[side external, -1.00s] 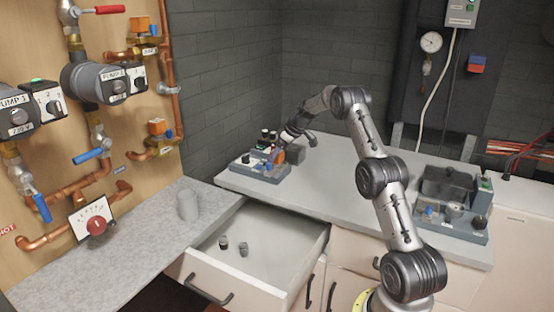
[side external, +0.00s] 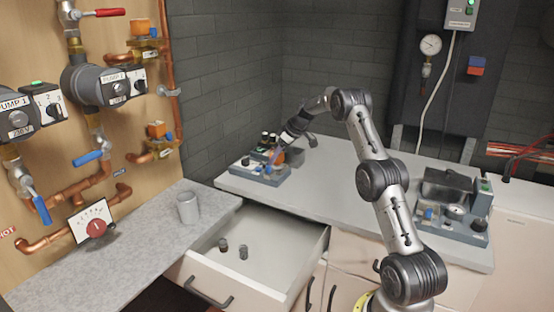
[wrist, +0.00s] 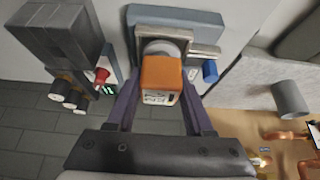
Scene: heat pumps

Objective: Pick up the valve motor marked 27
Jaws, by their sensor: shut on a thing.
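An orange, box-shaped valve motor (wrist: 160,78) with a small white label sits between my gripper's fingers in the wrist view. The label's print is too small to read for certain. My gripper (wrist: 160,92) is shut on this motor, with one purple finger on each side. Behind the motor are a round grey part and a blue-grey holder (wrist: 205,18), and I cannot tell whether the motor is clear of it. In the side view my gripper (side external: 275,156) is low over the left bench holder (side external: 262,174), and the motor is mostly hidden.
Dark bottle-like items with coloured parts stand beside the gripper on that holder. An open drawer (side external: 222,274) holds two small dark pieces. A grey cup (side external: 188,207) stands on the left worktop. Other orange motors (side external: 156,130) are on the pipe board. The bench middle is clear.

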